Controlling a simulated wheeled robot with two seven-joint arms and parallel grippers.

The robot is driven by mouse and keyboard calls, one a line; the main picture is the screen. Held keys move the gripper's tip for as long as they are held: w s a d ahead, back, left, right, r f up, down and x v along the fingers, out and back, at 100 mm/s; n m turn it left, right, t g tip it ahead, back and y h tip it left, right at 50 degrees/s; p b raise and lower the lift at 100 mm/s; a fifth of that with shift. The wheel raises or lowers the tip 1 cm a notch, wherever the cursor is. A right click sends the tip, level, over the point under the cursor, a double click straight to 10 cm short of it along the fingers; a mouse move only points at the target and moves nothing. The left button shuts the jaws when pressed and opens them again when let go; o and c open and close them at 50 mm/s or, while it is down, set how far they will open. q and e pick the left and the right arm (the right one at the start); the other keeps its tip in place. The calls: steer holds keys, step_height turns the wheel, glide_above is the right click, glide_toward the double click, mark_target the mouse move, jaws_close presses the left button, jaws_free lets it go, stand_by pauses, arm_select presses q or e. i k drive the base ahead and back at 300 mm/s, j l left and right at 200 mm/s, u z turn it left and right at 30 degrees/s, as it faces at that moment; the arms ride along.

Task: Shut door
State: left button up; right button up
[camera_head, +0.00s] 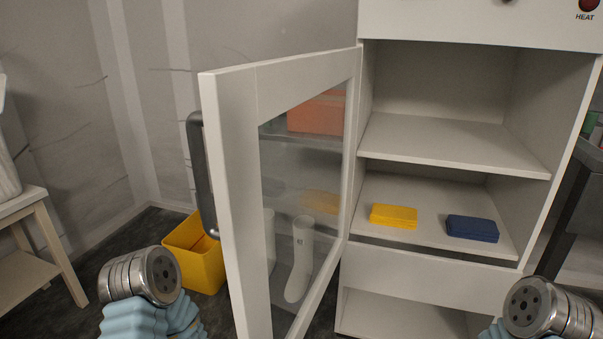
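The white cabinet door (229,180) stands wide open, swung out towards me from its hinge side beside the cabinet opening. It has a glass pane (310,200) and a dark grey vertical handle (202,175) on its outer left face. The white cabinet (450,265) is open, with its shelves exposed. A round metal joint of my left arm shows at the lower left, left of the door, and another of my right arm at the lower right. No fingers of either gripper can be seen.
A yellow block (393,216) and a blue block (472,229) lie on the cabinet's middle shelf (430,240). A yellow bin (197,262) stands on the floor behind the door. White boots (300,262) show through the glass. A pale wooden stand (40,240) is at the left.

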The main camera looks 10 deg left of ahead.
mark_target(236, 100)
steer(key=i+j+z, duration=0.15)
steer(key=j+z, duration=0.15)
steer(key=j, duration=0.15)
steer(key=j+z, duration=0.25)
steer(key=j, duration=0.2)
steer(key=i+j+z, duration=0.1)
steer(key=j+z, duration=0.2)
steer(key=j, duration=0.15)
steer(key=k+j, duration=0.15)
steer(key=k, duration=0.3)
steer(key=k+j, duration=0.2)
steer(key=k, duration=0.2)
steer(key=k+j+z, duration=0.1)
steer(key=k, duration=0.35)
steer(key=i+l, duration=0.4)
